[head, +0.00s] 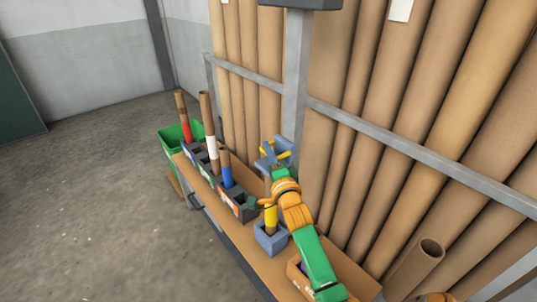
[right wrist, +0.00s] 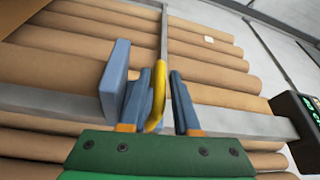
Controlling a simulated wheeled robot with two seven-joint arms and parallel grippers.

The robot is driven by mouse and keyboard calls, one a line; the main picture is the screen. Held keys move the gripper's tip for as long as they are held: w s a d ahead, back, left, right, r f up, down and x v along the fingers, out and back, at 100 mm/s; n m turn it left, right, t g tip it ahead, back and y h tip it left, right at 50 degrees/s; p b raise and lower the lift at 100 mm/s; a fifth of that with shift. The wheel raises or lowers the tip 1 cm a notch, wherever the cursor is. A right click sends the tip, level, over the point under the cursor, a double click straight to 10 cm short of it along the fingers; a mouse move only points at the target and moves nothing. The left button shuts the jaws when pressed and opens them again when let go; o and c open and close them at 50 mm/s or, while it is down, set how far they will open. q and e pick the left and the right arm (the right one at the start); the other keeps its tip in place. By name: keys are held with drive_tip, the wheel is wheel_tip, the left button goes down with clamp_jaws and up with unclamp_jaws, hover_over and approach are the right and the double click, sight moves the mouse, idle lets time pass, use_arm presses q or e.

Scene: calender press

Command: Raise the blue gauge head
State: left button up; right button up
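The blue gauge head (head: 268,152) is at the grey upright post, beyond my right gripper in the head view. In the right wrist view its blue plate (right wrist: 115,80) stands at the left, and a yellow curved handle (right wrist: 158,95) rises between my fingers. My right gripper (head: 279,165) reaches up to it from below. In the right wrist view the two blue-grey fingers (right wrist: 160,103) are apart on either side of the handle, with a gap on the right; contact on the left is unclear. My left gripper is not in view.
The grey post (head: 296,85) carries a dark box above; a lit display (right wrist: 296,112) shows at right in the wrist view. Tall cardboard tubes (head: 400,110) lean behind a grey rail. Open floor lies left.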

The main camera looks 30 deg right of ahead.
clamp_jaws()
drive_tip(key=shift+f, duration=0.1)
idle(1.3)
